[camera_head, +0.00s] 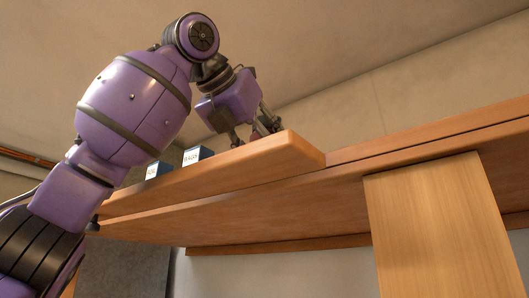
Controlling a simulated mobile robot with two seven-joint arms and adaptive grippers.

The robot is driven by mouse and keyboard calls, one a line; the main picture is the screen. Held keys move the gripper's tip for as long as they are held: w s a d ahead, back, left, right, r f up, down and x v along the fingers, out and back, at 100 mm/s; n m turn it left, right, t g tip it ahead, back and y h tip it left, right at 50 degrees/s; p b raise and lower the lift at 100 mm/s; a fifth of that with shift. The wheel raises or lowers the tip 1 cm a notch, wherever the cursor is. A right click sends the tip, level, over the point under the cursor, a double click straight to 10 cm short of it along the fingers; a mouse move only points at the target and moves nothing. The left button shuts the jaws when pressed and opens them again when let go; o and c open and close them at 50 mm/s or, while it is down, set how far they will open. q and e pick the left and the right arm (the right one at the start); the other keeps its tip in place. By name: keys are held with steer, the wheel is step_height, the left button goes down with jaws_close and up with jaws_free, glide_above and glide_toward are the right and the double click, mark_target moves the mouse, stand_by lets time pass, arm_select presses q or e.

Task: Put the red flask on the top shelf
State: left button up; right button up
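My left arm comes in from the left and rises above the wooden top shelf (235,172). Its gripper (252,135) points down over the shelf near its right end. My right gripper is not in view.
A long wooden beam (430,142) runs right from the shelf, with a pale wooden panel (440,225) below.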

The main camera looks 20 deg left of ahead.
arm_select(q)
steer(key=shift+s, duration=0.2)
steer(key=o, duration=1.6)
steer(key=shift+w+f, duration=0.1)
steer(key=shift+f, duration=0.05)
steer(key=shift+c, duration=0.2)
steer(key=shift+r, duration=0.2)
steer(key=v, duration=1.2)
steer(key=shift+f, duration=0.1)
